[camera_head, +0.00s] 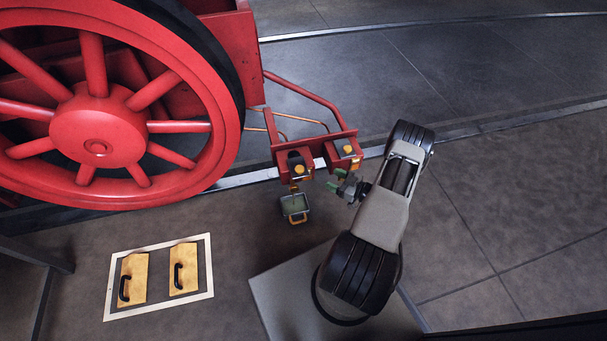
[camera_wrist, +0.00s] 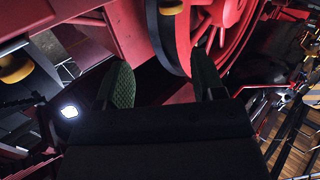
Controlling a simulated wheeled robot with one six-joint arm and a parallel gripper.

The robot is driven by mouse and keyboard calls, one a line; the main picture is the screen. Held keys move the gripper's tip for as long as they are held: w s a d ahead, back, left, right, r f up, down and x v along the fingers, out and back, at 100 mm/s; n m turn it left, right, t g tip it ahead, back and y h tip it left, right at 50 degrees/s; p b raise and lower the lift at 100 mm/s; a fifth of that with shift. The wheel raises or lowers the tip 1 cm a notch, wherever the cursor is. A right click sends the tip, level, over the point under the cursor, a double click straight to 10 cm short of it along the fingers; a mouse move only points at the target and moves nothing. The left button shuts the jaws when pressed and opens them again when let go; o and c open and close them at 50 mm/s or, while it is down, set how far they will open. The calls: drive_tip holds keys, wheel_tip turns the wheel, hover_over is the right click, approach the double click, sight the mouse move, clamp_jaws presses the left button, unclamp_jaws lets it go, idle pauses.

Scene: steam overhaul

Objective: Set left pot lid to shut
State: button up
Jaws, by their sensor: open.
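Two small red pots sit side by side on a red bracket beside the wheel. The left pot (camera_head: 288,174) has a dark lid (camera_head: 294,157) with a yellow knob (camera_head: 299,169); I cannot tell how far the lid is raised. The right pot (camera_head: 335,161) also has a yellow knob (camera_head: 347,149). My gripper (camera_head: 335,180) is open and empty, just below and right of the pots, apart from both lids. In the wrist view its green fingers (camera_wrist: 162,84) are spread, with yellow knobs at the top and at the upper left; which pot each belongs to is unclear.
A large red spoked wheel (camera_head: 97,140) fills the left. A small tray (camera_head: 295,206) with a yellow handle is below the left pot. Two yellow boards with black handles lie in a white-framed panel (camera_head: 158,312) on the floor. Floor at right is clear.

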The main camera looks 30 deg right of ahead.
sight(303, 170)
drive_tip(key=shift+y, duration=0.4)
drive_tip(key=b+x, duration=0.1)
drive_tip(key=x, duration=0.3)
drive_tip(key=b+x, duration=0.1)
drive_tip(key=x, duration=0.3)
drive_tip(key=a+b+x, duration=0.1)
drive_tip(key=x, duration=0.3)
drive_tip(key=shift+a+f, duration=0.25)
drive_tip(key=shift+f, duration=0.15)
